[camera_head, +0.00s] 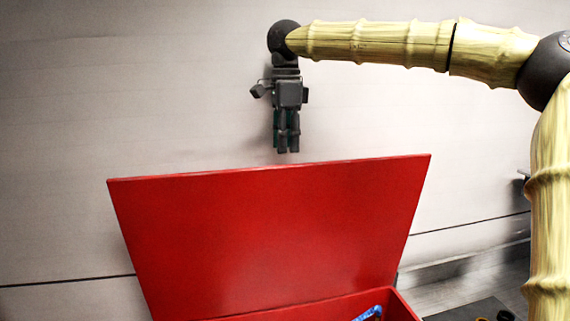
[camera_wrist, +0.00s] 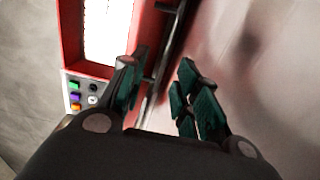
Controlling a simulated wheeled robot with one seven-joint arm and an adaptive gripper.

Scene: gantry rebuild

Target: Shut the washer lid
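The red washer lid (camera_head: 275,235) stands open, tilted up from the red washer body (camera_head: 400,308), whose rim shows at the bottom of the head view. My gripper (camera_head: 287,150) hangs fingers down just above the lid's top edge in the head view, in front of the wall; whether it touches the lid I cannot tell. In the wrist view my gripper (camera_wrist: 162,82) has its green-padded fingers apart, with nothing held between them. A red frame around a bright white area (camera_wrist: 108,30) shows at upper left there, with a narrow dark red edge beyond the fingers.
A small panel with coloured buttons (camera_wrist: 78,95) sits beside the red frame in the wrist view. A blue item (camera_head: 369,313) shows inside the washer. A dark surface with small objects (camera_head: 505,316) lies at lower right. The pale wall (camera_head: 120,90) is behind.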

